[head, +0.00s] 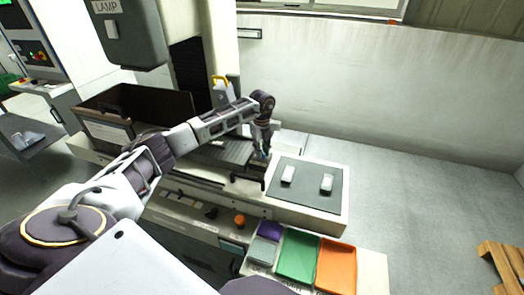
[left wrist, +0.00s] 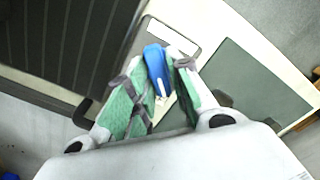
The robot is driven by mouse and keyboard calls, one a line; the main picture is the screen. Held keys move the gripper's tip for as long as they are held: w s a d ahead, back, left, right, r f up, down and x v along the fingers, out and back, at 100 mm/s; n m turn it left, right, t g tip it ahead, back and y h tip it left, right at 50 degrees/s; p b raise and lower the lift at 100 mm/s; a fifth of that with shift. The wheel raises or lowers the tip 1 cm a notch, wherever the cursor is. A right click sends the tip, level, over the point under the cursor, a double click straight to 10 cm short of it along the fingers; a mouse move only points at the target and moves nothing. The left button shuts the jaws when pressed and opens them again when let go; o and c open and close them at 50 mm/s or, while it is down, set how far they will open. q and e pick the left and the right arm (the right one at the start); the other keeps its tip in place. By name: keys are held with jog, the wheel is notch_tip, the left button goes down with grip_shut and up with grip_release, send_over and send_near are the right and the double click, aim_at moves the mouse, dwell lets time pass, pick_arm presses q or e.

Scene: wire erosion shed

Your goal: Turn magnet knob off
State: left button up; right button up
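The magnet knob is a blue lever-shaped handle (left wrist: 157,65) with a white mark, in the left wrist view. It sits on the machine beside a pale label plate. My left gripper (left wrist: 162,80) has its green-padded fingers on either side of the handle. They come in close to its sides and look shut on it, though the contact is partly hidden. In the head view my left gripper (head: 262,150) points down at the work table's near-middle edge, where only a bit of blue shows. My right gripper is not in view.
A dark grey mat (head: 310,190) with two pale blocks lies right of the gripper. A brown open box (head: 150,100) stands left. Purple, grey, green and orange trays (head: 297,255) sit in front. A dark lamp housing (head: 130,40) hangs above.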

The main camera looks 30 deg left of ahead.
pick_arm(q)
jog(key=shift+o, duration=1.2)
notch_tip(320, 180, up, 12)
jog(key=shift+f, duration=0.1)
dwell(0.5)
